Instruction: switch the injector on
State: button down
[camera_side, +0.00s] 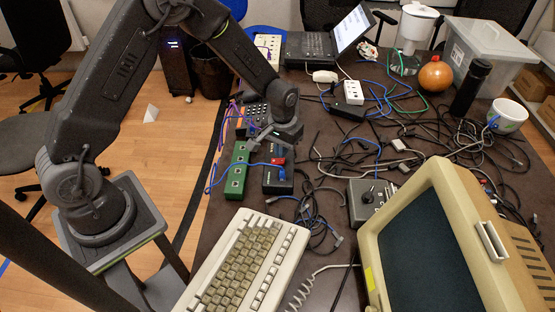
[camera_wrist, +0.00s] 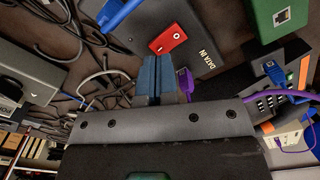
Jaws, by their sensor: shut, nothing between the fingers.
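The injector is a black box (camera_wrist: 197,40) marked DATA IN in the wrist view. It also lies on the table in the side view (camera_side: 271,187), with a blue plug in its nearer end. Its red rocker switch (camera_wrist: 166,40) has a small white mark; I cannot tell which way it is tipped. The switch also shows in the side view (camera_side: 278,161). My gripper (camera_wrist: 157,60) has its blue fingers together and empty, close to the switch in the picture. In the side view my gripper (camera_side: 277,142) hangs above the far end of the box. I cannot tell whether it touches.
A green box (camera_side: 236,172) with ports stands left of the injector. A beige keyboard (camera_side: 245,262) lies in front and an old monitor (camera_side: 440,245) stands at front right. A grey box with a knob (camera_side: 368,200) is to the right. Loose cables (camera_side: 400,150) cover much of the table.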

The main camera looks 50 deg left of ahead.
jog(key=shift+f, duration=1.3)
dwell(0.7)
jog(key=shift+r, duration=3.55)
jog(key=s+r+m+t, duration=0.1)
jog(key=s+r, duration=0.3)
jog(key=r, duration=0.4)
jog(key=s+r+t, duration=0.1)
jog(key=s+r, duration=0.3)
jog(key=r, duration=0.4)
jog(key=s+r+m+t, duration=0.2)
jog(key=s+r, duration=0.5)
jog(key=s, duration=0.8)
jog(key=shift+s+d+t, duration=0.25)
jog(key=shift+s+t, duration=0.1)
jog(key=shift+t, duration=0.45)
